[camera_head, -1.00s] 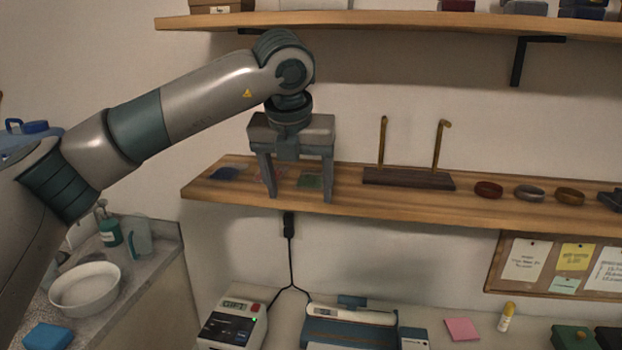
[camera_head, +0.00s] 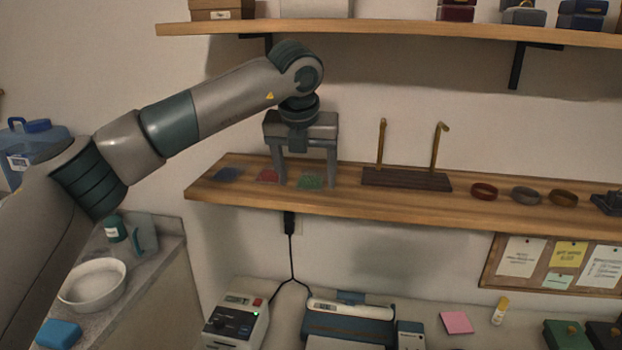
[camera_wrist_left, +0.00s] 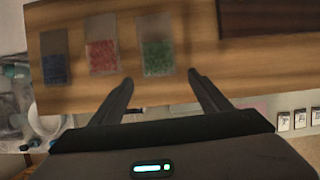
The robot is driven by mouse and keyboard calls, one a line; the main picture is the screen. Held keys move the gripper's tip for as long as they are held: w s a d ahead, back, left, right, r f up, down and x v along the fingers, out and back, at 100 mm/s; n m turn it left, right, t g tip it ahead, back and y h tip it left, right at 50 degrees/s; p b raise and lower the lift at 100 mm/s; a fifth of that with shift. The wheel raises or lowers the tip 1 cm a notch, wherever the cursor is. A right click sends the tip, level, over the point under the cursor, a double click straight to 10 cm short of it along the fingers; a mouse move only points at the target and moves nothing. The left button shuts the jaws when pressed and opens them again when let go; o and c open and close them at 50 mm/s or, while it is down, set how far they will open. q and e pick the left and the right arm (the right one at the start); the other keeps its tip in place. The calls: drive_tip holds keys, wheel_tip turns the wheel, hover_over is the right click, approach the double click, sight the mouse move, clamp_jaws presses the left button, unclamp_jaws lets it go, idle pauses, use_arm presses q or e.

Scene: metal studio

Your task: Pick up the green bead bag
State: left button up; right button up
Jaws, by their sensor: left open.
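The green bead bag (camera_head: 311,181) lies flat on the lower wooden shelf, the rightmost of three small bead bags. It also shows in the left wrist view (camera_wrist_left: 157,56), a clear bag with green beads at its near end. My left gripper (camera_head: 306,186) points down over the shelf, open and empty, with its fingers to either side of the green bag in the head view. In the left wrist view the fingertips (camera_wrist_left: 160,78) are apart near the bag's near edge, not closed on it. My right gripper is not in view.
A red bead bag (camera_head: 268,176) lies just left of the green one, and a blue bead bag (camera_head: 227,174) lies farther left. A dark stand with two brass posts (camera_head: 405,179) stands to the right, then several bracelets. An upper shelf (camera_head: 390,30) runs above.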

sight(311, 175)
use_arm(q)
drive_tip(key=shift+w, duration=0.15)
drive_tip(key=shift+w+d+r+p, duration=0.15)
drive_tip(key=shift+w+p, duration=0.45)
drive_tip(key=shift+p, duration=0.05)
drive_tip(key=w, duration=0.1)
drive_tip(key=w+p, duration=0.2)
drive_tip(key=shift+d, duration=0.25)
drive_tip(key=shift+w+f+p, duration=0.25)
drive_tip(key=shift+p, duration=0.05)
drive_tip(key=shift+w+f, duration=0.1)
drive_tip(key=shift+f, duration=0.35)
drive_tip(key=c, duration=1.1)
drive_tip(key=shift+c, duration=0.2)
